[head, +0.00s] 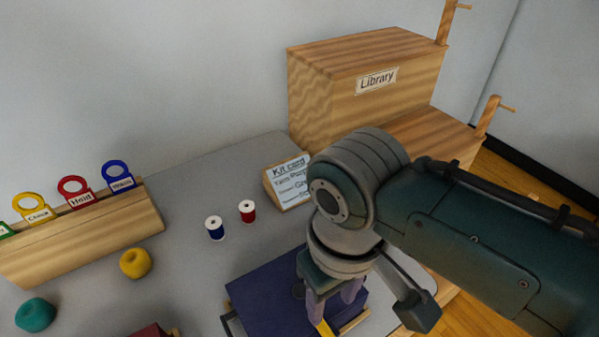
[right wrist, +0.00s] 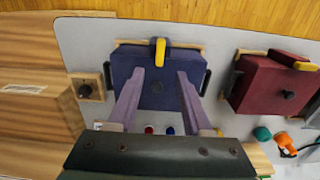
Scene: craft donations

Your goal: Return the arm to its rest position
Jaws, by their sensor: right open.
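My right arm comes in from the right in the head view, with its gripper (head: 336,297) pointing down over a dark blue box (head: 262,291). In the right wrist view the two fingers of my right gripper (right wrist: 159,80) are spread with nothing held between them. My left gripper is not shown.
A wooden "Library" box (head: 330,95) and a kit card (head: 290,182) stand behind the arm. Blue (head: 215,229) and red (head: 247,211) spools, yellow (head: 135,263) and teal (head: 36,315) balls, a tag rack (head: 90,235) and a dark red box (right wrist: 268,84) share the grey table.

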